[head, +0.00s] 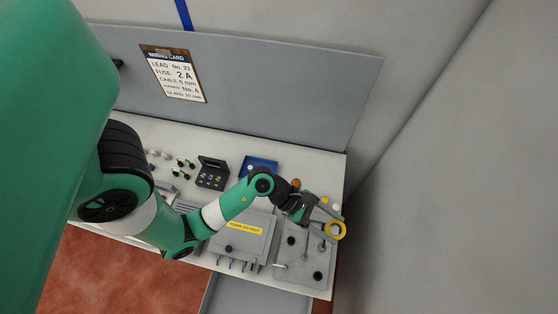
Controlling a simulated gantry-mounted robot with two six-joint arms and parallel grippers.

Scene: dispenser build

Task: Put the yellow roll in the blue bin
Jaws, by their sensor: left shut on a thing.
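The yellow roll (335,229) is a ring at the right end of the bench. My left gripper (322,220) is shut on it and holds it over the grey plate with posts. The blue bin (260,165) is a small open tray at the back of the bench, left of the gripper and behind my forearm. A small white item shows at its left side. My right gripper does not show.
A grey box with a yellow label (243,228) lies under my left arm. The grey plate (292,262) with posts and black knobs is at the right. A black case (212,172) and several small parts stand further left. A grey panel with a card (174,76) rises behind.

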